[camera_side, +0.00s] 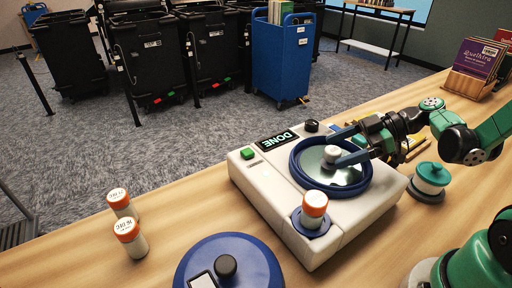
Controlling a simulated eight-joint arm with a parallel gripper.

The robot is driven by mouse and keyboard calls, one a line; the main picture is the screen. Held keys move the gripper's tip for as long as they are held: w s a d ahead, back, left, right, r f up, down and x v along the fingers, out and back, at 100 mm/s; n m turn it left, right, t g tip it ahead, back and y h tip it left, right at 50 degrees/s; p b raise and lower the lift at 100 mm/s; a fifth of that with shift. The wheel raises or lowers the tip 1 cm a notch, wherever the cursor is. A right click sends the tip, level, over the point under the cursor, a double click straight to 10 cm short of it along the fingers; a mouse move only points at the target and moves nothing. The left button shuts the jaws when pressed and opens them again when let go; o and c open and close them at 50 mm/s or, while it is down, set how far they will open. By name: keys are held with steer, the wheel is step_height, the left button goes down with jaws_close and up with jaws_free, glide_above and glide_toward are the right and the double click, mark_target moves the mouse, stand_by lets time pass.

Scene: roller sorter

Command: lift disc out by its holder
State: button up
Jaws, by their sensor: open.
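The disc (347,178) is a shiny, pale plate lying inside a dark blue ring (297,165) on top of a white machine (262,192). A small white holder (331,153) with a rounded top stands up from the middle of the disc. My gripper (336,148) reaches in from the right, low over the disc. Its two blue fingers are apart, one on the far side and one on the near side of the holder. I cannot tell whether either finger touches it. The machine's display (278,139) reads "DONE".
An orange-capped vial (314,205) stands in a blue socket on the machine's near corner. Two more vials (129,236) stand on the table at left. A round blue lid (250,258) lies in front. A teal-lidded jar (431,178) stands right of the machine.

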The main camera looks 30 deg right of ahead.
steer(key=shift+x, duration=1.05)
jaws_close()
steer(key=shift+r, duration=0.2)
